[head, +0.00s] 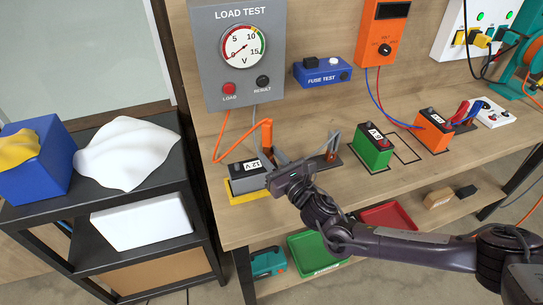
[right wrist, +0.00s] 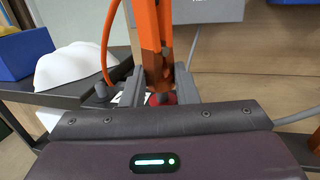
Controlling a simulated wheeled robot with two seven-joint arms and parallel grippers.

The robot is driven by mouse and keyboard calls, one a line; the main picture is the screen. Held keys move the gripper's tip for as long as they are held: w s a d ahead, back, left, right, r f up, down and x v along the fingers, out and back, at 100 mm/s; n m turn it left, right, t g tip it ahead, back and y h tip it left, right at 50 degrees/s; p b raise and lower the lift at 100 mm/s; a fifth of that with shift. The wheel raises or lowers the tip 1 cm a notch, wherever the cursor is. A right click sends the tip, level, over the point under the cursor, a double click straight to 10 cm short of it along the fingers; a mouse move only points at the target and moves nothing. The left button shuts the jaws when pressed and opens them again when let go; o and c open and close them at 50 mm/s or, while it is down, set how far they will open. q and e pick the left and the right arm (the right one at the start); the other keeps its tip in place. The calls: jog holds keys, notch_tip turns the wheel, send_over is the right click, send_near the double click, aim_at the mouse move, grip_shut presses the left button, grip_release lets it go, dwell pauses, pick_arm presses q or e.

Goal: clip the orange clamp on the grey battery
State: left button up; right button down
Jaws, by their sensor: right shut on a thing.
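The grey battery (head: 250,182), with a 12 V label, sits on a yellow mat at the front left of the bench. The orange clamp (head: 266,133) stands over the battery's right end, with its orange cable running to the load tester. My right gripper (head: 272,160) is shut on the orange clamp, which rises between its fingers in the right wrist view (right wrist: 150,45). A red part (right wrist: 162,98) shows just below the clamp there. The clamp's jaws are partly hidden, so I cannot tell whether they grip a terminal. My left gripper is out of view.
The load tester (head: 240,55) stands behind the battery. A grey clamp (head: 333,142) stands to the right, then a green battery (head: 373,148) and an orange battery (head: 434,130). A black shelf with a white cloth (head: 127,152) stands left of the bench.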

jog(key=shift+f+b, duration=0.65)
jog(key=shift+f, duration=0.25)
jog(key=c, duration=1.1)
grip_release()
jog(key=shift+o, duration=0.2)
jog(key=b+v, duration=0.1)
jog(key=v, duration=0.6)
jog(key=shift+s+d+b, duration=0.2)
jog(key=shift+s+b, duration=0.15)
